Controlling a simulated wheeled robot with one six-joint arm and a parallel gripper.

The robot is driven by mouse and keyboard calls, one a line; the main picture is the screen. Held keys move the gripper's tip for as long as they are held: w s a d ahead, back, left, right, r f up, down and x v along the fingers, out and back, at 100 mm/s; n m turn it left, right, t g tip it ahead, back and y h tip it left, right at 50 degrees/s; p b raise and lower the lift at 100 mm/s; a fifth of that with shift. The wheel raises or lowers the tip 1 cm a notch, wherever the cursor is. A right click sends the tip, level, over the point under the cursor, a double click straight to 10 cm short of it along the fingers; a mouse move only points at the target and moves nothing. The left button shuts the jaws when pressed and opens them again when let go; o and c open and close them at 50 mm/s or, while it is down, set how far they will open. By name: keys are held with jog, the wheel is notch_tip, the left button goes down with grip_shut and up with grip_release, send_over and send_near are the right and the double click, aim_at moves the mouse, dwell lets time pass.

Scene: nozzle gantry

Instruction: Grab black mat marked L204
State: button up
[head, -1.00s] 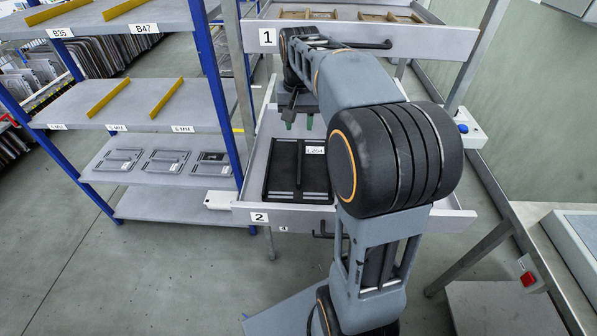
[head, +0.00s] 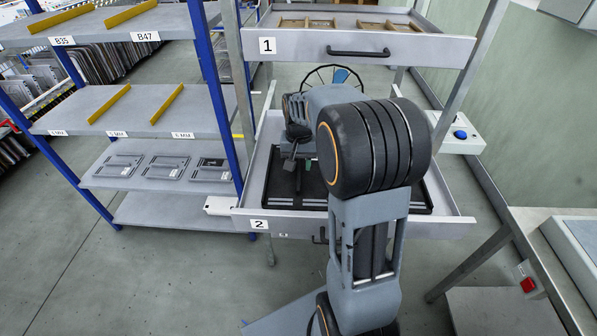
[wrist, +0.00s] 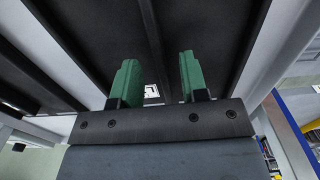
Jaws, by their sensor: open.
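The black mat (head: 283,190) lies flat in the open lower drawer marked 2. My arm hides much of it and its label in the head view. In the wrist view the mat's dark underside or face (wrist: 215,35) fills the upper picture, with a raised bar (wrist: 153,35) running along its middle. A small part of a white label (wrist: 151,91) shows between the fingers; its text cannot be read. My gripper (wrist: 158,78) is open, with one green finger on each side of the bar. In the head view my gripper (head: 304,166) is low over the mat, largely hidden; contact cannot be told.
Drawer 2 (head: 345,226) has pale walls around the mat. A blue-post shelf (head: 150,107) with grey plates stands left. A bench (head: 500,250) stands right.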

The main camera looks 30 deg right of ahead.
jog(key=shift+f, duration=0.85)
grip_shut()
